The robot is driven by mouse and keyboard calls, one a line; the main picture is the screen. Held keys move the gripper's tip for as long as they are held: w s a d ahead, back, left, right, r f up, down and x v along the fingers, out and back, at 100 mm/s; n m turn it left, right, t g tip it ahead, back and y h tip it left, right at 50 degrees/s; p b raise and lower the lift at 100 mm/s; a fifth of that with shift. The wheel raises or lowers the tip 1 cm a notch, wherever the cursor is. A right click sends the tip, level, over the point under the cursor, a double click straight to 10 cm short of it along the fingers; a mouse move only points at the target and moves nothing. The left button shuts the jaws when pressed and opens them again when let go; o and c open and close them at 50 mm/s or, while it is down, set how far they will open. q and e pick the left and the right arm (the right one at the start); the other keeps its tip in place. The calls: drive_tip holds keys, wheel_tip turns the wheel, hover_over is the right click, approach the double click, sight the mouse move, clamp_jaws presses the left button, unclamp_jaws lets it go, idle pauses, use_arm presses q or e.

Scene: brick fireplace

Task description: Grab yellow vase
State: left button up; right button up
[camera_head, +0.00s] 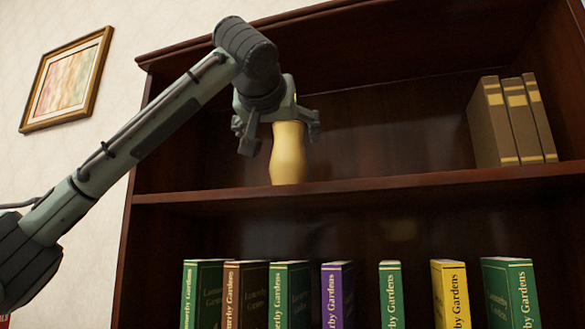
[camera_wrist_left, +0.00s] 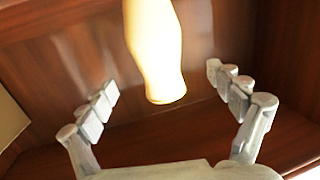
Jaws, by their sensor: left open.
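The yellow vase (camera_head: 289,155) stands upright on the upper shelf of a dark wooden bookcase, left of the shelf's middle. My left gripper (camera_head: 281,138) is at the vase's upper part, with one finger on each side of it. The gripper is open. In the left wrist view the vase (camera_wrist_left: 156,55) lies between the spread fingers of the left gripper (camera_wrist_left: 165,95), with a gap on both sides. The gripper's body hides the top of the vase in the head view. My right gripper is in neither view.
Brown books (camera_head: 511,122) stand at the right end of the upper shelf (camera_head: 400,183). Several green, brown, purple and yellow books stand on the lower shelf. A framed picture (camera_head: 67,81) hangs on the left wall. The upper shelf is clear between vase and brown books.

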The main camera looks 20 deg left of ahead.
sight(289, 152)
use_arm(q)
drive_tip(key=w, duration=0.2)
drive_tip(key=shift+w+a, duration=0.3)
drive_tip(key=shift+w+a+f, duration=0.15)
drive_tip(key=shift+w, duration=1.25)
drive_tip(key=shift+w+a+f, duration=0.1)
drive_tip(key=shift+w, duration=1.25)
drive_tip(key=c, duration=1.3)
drive_tip(key=shift+c, duration=1.2)
drive_tip(key=shift+r, duration=0.1)
